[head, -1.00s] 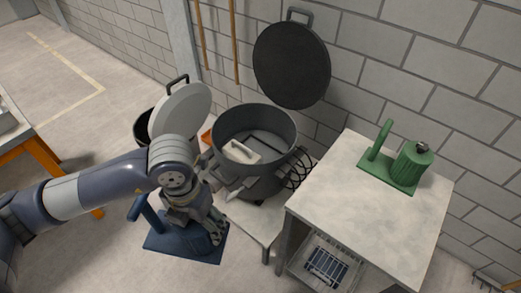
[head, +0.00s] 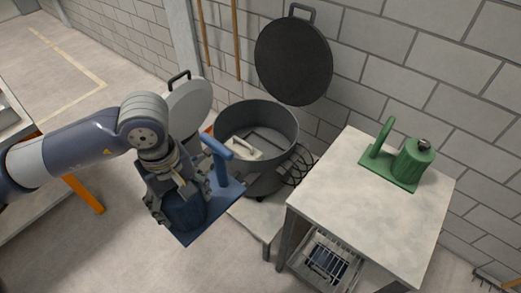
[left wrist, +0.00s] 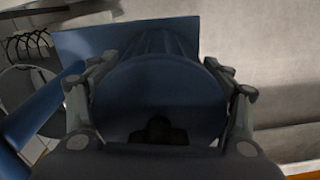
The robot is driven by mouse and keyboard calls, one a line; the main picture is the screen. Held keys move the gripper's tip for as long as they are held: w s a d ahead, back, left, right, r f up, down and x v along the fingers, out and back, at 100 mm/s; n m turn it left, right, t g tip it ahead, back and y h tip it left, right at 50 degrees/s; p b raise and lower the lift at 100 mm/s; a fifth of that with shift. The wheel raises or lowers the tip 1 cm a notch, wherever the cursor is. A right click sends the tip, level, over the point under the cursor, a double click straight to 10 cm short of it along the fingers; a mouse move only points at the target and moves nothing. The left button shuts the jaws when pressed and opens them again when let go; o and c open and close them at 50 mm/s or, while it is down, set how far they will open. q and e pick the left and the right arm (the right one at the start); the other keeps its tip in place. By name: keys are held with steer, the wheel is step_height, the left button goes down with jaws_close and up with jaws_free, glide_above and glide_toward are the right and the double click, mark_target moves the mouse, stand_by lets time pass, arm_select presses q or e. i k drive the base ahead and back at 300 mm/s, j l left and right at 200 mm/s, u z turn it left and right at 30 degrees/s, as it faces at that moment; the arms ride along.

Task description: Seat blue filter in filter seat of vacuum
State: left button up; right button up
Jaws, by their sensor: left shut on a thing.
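The blue filter (head: 226,197) has a flat square plate, a ribbed round body and an upright T-shaped handle. My left gripper (head: 183,208) is shut on its round body and holds it in front and left of the vacuum. In the left wrist view the blue filter (left wrist: 155,85) fills the space between the fingers of my left gripper (left wrist: 160,108). The vacuum (head: 290,128) is an open dark grey drum with its round lid (head: 293,62) raised behind it. The filter seat inside is only partly visible. My right gripper is not in view.
A pale block (head: 240,150) sits inside the drum. A green filter (head: 411,162) stands on the pale-topped table (head: 345,205) at right, above a wire basket (head: 320,258). A second container with a light grey lid (head: 190,104) is behind my left arm. Block wall lies behind.

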mark_target(259, 161)
steer(key=i+j, duration=0.35)
steer(key=i+j+z, duration=0.55)
steer(key=i+j, duration=0.15)
steer(key=j, duration=0.35)
steer(key=z, duration=1.1)
